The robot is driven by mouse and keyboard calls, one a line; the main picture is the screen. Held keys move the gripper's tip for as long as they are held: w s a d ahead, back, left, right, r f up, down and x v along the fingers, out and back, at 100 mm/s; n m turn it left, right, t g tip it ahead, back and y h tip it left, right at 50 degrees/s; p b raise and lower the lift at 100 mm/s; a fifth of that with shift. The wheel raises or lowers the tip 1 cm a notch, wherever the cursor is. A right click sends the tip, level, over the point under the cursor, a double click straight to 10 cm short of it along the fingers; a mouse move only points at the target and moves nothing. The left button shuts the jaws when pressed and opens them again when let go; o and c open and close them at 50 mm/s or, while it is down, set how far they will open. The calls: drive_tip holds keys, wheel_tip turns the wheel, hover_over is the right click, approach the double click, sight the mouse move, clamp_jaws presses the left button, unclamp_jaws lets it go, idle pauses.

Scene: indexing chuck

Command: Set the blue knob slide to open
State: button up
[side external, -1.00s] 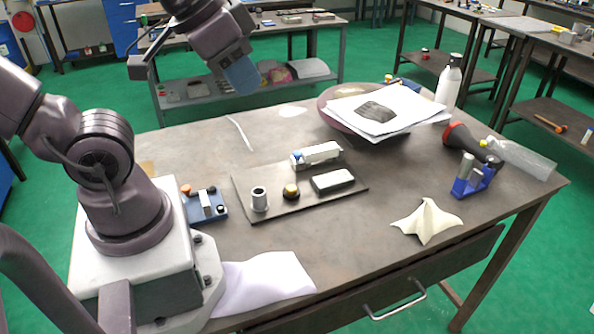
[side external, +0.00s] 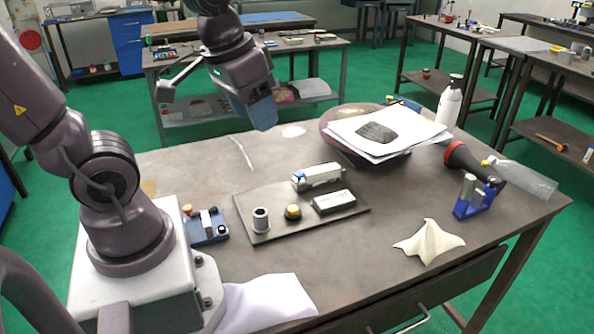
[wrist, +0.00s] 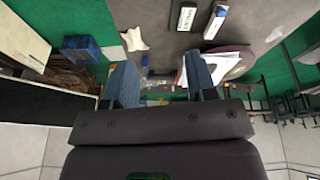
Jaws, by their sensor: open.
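The blue knob slide (side external: 299,178) is a blue knob at the left end of a pale, long block (side external: 321,177) at the back of a dark plate (side external: 283,231). In the wrist view the blue knob (wrist: 222,11) sits on its pale block (wrist: 213,27) at the top edge. Its set position is too small to read. My gripper (side external: 262,118) is up in the air, behind and left of the slide, well apart from it. In the wrist view my gripper (wrist: 161,82) has its two blue fingers wide apart with nothing between them.
The plate also bears a grey cylinder (side external: 260,220), a yellow-topped button (side external: 292,212) and a dark block with a pale top (side external: 334,201). A bowl (side external: 335,133) with papers (side external: 395,137) stands behind right. A blue fixture (side external: 210,228) is left. The table behind the plate is mostly clear.

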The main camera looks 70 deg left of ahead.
drive_tip(key=w+a+f+n+g+h, duration=0.2)
drive_tip(key=w+a+f+n, duration=0.2)
drive_tip(key=a+f+n, duration=0.3)
drive_tip(key=n+t, duration=0.3)
drive_tip(key=n, duration=1.9)
approach(299, 173)
drive_tip(key=x, duration=0.8)
drive_tip(key=shift+f, duration=0.15)
